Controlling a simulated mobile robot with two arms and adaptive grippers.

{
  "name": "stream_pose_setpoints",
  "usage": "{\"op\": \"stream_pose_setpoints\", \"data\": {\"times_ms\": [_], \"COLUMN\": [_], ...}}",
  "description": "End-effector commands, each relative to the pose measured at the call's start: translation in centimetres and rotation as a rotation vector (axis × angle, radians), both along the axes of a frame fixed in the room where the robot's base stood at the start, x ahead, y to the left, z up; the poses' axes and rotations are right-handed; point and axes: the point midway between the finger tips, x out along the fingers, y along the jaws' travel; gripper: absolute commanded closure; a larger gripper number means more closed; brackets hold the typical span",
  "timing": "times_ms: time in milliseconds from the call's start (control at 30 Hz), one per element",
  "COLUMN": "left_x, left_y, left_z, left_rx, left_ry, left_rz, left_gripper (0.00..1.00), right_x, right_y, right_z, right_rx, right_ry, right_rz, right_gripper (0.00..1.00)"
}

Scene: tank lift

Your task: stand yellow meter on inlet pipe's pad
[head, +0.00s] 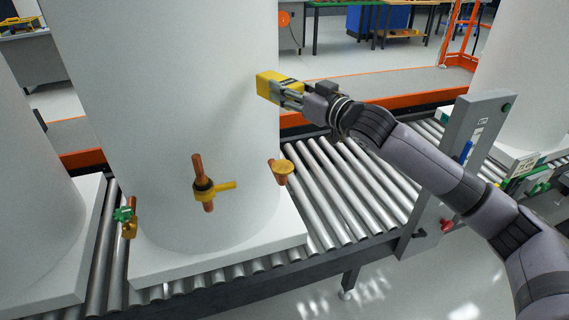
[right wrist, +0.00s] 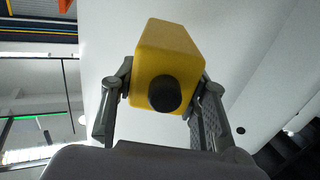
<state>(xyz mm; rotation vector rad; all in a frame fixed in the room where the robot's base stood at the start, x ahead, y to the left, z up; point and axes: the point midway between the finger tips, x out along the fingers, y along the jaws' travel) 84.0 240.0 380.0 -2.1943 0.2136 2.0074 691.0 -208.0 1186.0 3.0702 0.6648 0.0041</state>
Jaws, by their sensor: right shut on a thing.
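In the right wrist view the meter (right wrist: 167,50) sits between the fingers, a black round knob on the near face. Below it, a short copper pipe (head: 280,179) sticks out of the tank with a flat round brass-coloured pad (head: 282,166) on top. The pad looks bare and apart from the meter. My left gripper is not in view.
A copper pipe with a yellow-handled valve (head: 205,187) and a green-handled tap (head: 124,215) also stick out of the tank. The tank stands on a white base on a roller conveyor (head: 345,180). A grey post (head: 481,130) stands at right, near my arm.

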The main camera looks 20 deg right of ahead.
Motion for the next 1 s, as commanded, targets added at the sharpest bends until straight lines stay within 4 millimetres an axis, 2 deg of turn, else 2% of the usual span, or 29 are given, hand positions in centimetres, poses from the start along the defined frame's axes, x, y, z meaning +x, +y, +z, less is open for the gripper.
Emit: {"op": "stream_pose_setpoints", "data": {"times_ms": [300,500,600,833,1000], "left_x": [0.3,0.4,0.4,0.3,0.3], "left_y": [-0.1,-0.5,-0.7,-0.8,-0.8], "left_z": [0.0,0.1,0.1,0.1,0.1], "left_rx": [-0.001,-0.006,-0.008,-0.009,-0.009], "left_ry": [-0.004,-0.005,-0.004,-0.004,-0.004], "left_rz": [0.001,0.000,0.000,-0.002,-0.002], "left_gripper": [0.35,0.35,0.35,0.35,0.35], "right_x": [-0.1,0.0,0.0,0.0,0.0], "right_y": [0.1,0.1,0.1,0.1,0.1], "right_z": [-8.3,-13.0,-14.3,-15.9,-18.6], "right_rx": [0.002,0.004,0.002,0.001,0.002], "right_ry": [0.008,0.006,0.003,0.003,0.004], "right_rz": [0.001,0.001,0.000,0.000,0.000], "right_gripper": [0.94,0.94,0.94,0.94,0.94]}}
